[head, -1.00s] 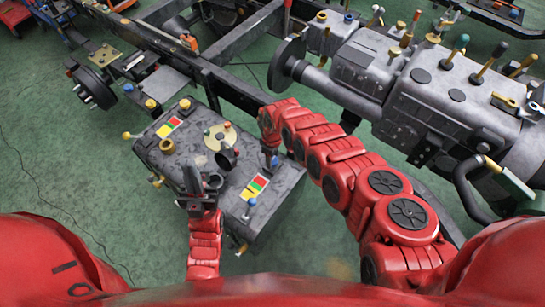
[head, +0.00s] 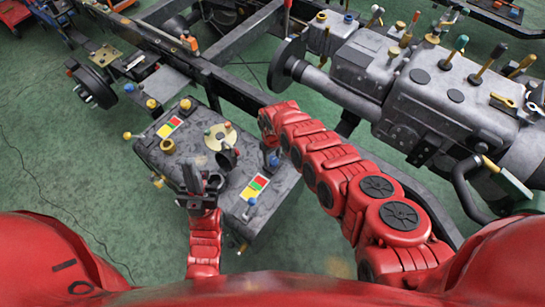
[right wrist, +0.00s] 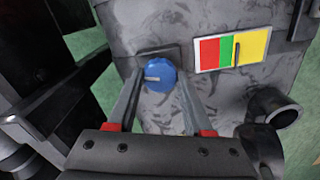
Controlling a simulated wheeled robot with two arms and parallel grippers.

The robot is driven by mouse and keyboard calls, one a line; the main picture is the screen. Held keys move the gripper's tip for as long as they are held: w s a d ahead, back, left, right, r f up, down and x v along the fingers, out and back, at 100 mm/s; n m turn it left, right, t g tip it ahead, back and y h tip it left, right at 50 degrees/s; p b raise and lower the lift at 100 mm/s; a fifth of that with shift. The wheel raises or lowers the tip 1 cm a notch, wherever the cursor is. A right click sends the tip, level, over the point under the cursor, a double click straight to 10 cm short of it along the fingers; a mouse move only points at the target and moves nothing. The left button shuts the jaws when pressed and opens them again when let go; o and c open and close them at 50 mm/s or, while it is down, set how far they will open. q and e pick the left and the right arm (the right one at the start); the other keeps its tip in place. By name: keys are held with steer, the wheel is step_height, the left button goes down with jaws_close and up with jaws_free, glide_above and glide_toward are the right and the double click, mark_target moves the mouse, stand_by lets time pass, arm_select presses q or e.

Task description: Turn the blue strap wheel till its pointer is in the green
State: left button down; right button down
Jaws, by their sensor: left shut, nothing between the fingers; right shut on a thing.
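The blue strap wheel (right wrist: 160,76) sits on the wall of a grey tank, with a pale mark across its face. My right gripper (right wrist: 157,90) is shut on it, one finger on each side. Right of the wheel is a red, green and yellow scale (right wrist: 251,46). Its dark pointer (right wrist: 236,51) stands at the border of green and yellow, just on the yellow side. In the head view the scale (head: 254,187) lies beside my right gripper (head: 271,160), whose fingers are mostly hidden. My left gripper (head: 191,180) is shut and empty above the tank.
The grey tank (head: 185,150) carries a second coloured scale (head: 169,127), a brass-coloured disc (head: 221,137) and several knobs. A dark pipe stub (right wrist: 279,108) juts out below the scale. A large grey gearbox (head: 440,95) stands at the right.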

mark_target(273, 159)
steer(key=shift+c, duration=1.5)
jaws_free()
steer(key=shift+r+p, duration=0.4)
steer(key=shift+r, duration=0.1)
step_height(273, 159, up, 3)
steer(key=shift+w+f+p, duration=0.1)
steer(key=shift+p, duration=0.6)
step_height(273, 159, up, 14)
steer(key=shift+f, duration=0.2)
